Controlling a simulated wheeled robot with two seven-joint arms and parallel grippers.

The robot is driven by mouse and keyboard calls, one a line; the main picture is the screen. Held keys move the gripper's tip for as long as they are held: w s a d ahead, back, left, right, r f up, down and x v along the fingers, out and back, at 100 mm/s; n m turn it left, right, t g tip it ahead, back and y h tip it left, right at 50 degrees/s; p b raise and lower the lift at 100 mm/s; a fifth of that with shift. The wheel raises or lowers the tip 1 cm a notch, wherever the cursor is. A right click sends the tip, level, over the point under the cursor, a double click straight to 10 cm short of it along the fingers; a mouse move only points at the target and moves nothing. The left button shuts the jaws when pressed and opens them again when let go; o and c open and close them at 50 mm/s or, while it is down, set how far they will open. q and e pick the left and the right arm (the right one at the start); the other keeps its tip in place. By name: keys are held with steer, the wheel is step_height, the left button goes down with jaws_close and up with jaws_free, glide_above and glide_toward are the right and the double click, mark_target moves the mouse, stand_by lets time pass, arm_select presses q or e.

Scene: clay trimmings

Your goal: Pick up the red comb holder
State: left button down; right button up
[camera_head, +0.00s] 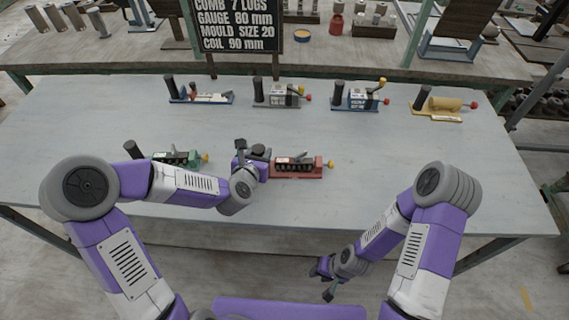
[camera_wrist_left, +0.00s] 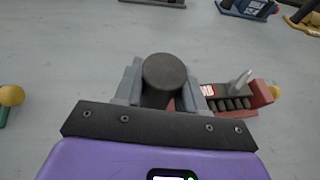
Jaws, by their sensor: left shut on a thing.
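The red comb holder (camera_head: 298,167) lies on the grey table, with a red body, a dark toothed comb and a yellow knob at its right end. In the left wrist view its red body (camera_wrist_left: 262,94) shows to the right of my jaws. My left gripper (camera_head: 258,150) is at its left end. In the left wrist view my left gripper (camera_wrist_left: 163,88) is shut on its dark round upright handle (camera_wrist_left: 165,72), one finger on each side. The handle's lower part is hidden. My right gripper (camera_head: 324,280) hangs low in front of the table, and its jaws are too small to judge.
A green holder (camera_head: 177,158) lies left, partly behind my left arm. White-blue (camera_head: 205,97), grey (camera_head: 284,95), blue (camera_head: 357,97) and yellow (camera_head: 440,105) holders stand along the back. A black sign (camera_head: 238,25) stands behind. The table's right front is clear.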

mark_target(259, 147)
arm_select(q)
steer(key=shift+r, duration=0.15)
step_height(259, 147, up, 8)
steer(key=p, duration=0.3)
steer(key=shift+r, duration=0.7)
steer(key=shift+f+b, duration=3.05)
steer(key=shift+b, duration=0.4)
steer(key=shift+f, duration=0.1)
steer(key=shift+f+b, duration=0.8)
steer(key=shift+b, duration=0.2)
steer(key=shift+f, duration=0.9)
